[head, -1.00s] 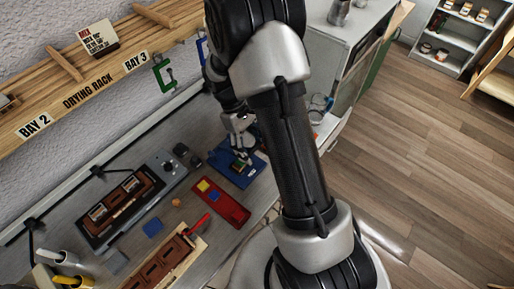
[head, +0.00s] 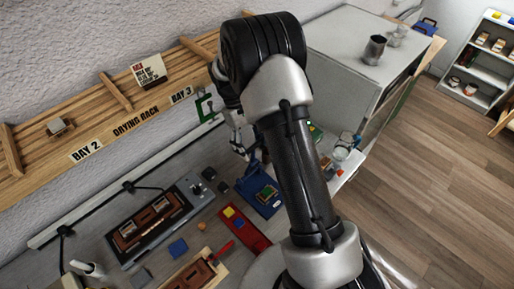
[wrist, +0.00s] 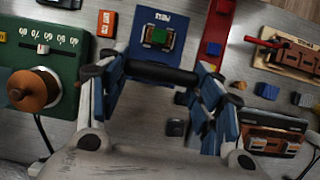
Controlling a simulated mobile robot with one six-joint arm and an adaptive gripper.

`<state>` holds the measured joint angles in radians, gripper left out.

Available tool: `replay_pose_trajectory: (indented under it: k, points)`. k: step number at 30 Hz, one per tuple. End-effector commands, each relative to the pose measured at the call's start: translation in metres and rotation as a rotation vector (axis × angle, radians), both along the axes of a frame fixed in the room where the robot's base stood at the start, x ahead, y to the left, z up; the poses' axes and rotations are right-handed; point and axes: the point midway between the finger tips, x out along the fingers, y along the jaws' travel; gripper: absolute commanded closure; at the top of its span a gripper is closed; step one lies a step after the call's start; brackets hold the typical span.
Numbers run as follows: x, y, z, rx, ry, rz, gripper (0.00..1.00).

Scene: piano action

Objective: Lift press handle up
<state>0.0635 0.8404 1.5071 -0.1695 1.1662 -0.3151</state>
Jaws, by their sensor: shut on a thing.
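The blue press stands on the bench, its base plate (head: 270,206) flat, with a small part with a green top (head: 267,192) on it. It also shows in the wrist view, where the base (wrist: 177,70) lies beyond the handle. The press handle is a black bar (wrist: 160,74) running across the wrist view between my finger linkages. My gripper (head: 244,150) is above the back of the press, shut on the handle. The exact finger contact is hidden in both views.
A red tray (head: 244,231) with yellow and blue pieces lies left of the press. A green device with a dial (wrist: 38,90) stands on its other side. The drying rack (head: 110,110) runs along the wall behind. A grey cabinet (head: 350,60) stands at the right.

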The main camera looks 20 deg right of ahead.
Motion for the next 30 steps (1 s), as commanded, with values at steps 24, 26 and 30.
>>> replay_pose_trajectory:
  k: [24,26,30]
  points:
    - [0.0083,0.004,-0.0018,0.002,-0.001,0.001,0.29]
    - [0.0081,0.0038,-0.0015,0.002,0.0,0.001,0.25]
    - [0.008,0.0034,-0.0009,0.002,0.0,0.001,0.2]
